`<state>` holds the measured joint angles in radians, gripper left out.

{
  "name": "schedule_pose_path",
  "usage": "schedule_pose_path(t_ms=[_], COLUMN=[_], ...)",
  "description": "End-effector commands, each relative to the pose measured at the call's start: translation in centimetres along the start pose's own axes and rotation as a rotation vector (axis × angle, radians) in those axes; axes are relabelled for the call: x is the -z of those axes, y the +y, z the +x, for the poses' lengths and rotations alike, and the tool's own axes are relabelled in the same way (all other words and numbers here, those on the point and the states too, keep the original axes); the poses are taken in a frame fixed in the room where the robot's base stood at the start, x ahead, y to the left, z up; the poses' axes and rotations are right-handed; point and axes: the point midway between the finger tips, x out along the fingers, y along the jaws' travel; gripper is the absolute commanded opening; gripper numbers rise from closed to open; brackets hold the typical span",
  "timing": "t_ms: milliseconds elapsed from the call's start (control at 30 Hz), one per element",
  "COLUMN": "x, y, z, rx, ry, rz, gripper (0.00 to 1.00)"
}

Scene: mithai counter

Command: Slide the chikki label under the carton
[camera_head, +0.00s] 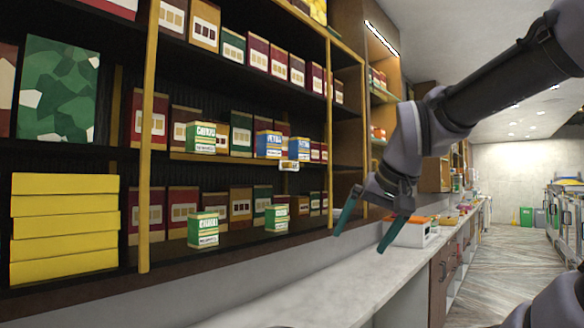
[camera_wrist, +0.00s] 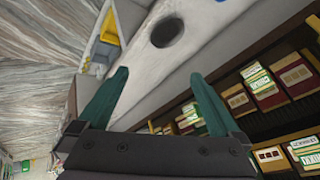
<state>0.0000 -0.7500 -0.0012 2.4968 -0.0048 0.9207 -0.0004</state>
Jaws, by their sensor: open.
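Green-and-white cartons that appear to read CHIKKI stand upright on the shelves. One is on the upper ledge (camera_head: 202,138); a nearer one (camera_head: 203,229) and a farther one (camera_head: 277,217) are on the lower shelf. Two blue cartons, a left one (camera_head: 268,145) and a right one (camera_head: 298,149), stand on the upper ledge. A small pale label (camera_head: 289,167) is at the ledge's front edge below the blue cartons; its text is too small to read. My gripper (camera_head: 358,240) is open and empty, apart from the shelves, over the counter side. Its two teal fingers also show in the wrist view (camera_wrist: 158,78).
Dark red and brown boxes line the shelf backs. Yellow boxes (camera_head: 65,222) are stacked at left. A pale counter (camera_head: 318,290) runs below the shelves, with a white box (camera_head: 410,234) farther along it. The near counter is clear. A wooden post (camera_head: 146,140) divides the shelves.

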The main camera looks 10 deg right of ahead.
Motion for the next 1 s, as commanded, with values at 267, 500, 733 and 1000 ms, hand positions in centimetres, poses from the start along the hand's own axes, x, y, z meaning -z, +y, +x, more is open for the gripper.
schedule_pose_path(t_ms=[267,500,733,1000], x=[0.6,6.7,19.2,30.4], y=[-1.2,-8.6,-13.9,-13.5], z=[0.4,2.2,4.0,5.5], rx=[0.042,0.3,0.596,0.859], ry=[-0.035,-0.279,-0.584,-0.841], rz=[0.108,0.835,1.633,2.151], gripper=[0.59,0.59,0.59,0.59])
